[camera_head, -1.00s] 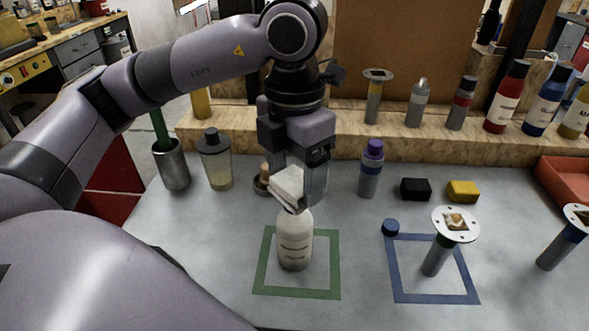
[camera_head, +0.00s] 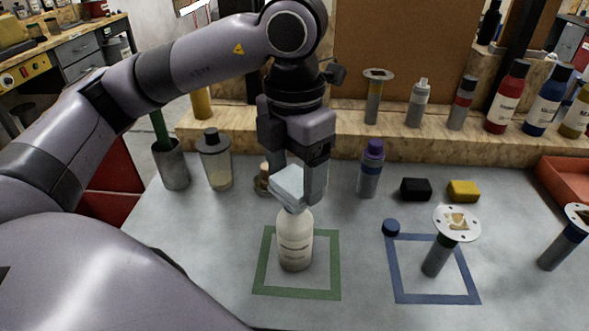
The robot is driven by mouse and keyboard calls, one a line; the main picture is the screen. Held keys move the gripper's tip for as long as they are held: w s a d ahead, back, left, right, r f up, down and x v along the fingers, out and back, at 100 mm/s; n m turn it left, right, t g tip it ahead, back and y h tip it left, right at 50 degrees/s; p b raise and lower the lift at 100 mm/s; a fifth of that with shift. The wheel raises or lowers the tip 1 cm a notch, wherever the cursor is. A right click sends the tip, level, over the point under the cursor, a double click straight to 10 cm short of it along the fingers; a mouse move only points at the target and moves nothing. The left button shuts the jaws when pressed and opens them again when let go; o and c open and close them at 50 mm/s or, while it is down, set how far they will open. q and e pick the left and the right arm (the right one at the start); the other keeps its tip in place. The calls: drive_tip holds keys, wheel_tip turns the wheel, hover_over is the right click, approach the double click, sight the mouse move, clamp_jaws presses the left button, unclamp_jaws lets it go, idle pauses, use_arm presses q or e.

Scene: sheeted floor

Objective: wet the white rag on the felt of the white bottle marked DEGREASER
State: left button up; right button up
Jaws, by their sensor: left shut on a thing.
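The white bottle (camera_head: 295,243) stands upright inside the green square outline, its label too small to read. My left gripper (camera_head: 300,180) points down just above the bottle and is shut on the folded rag (camera_head: 287,186). The rag looks pale bluish now. Its lower edge meets the top of the bottle and hides the bottle's mouth and any felt there. My right gripper is not in view.
The green outline (camera_head: 334,270) is on the sheeted surface. To its right are a blue cap (camera_head: 390,227) and a blue outline (camera_head: 397,290) with a disc-topped tube (camera_head: 435,257). A purple-capped bottle (camera_head: 369,178) and a clear shaker (camera_head: 216,165) stand behind, on either side.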

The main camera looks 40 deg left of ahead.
sight(294, 179)
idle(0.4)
use_arm(q)
drive_tip(key=shift+r+p, duration=2.4)
drive_tip(key=shift+r, duration=1.15)
drive_tip(key=shift+f, duration=0.1)
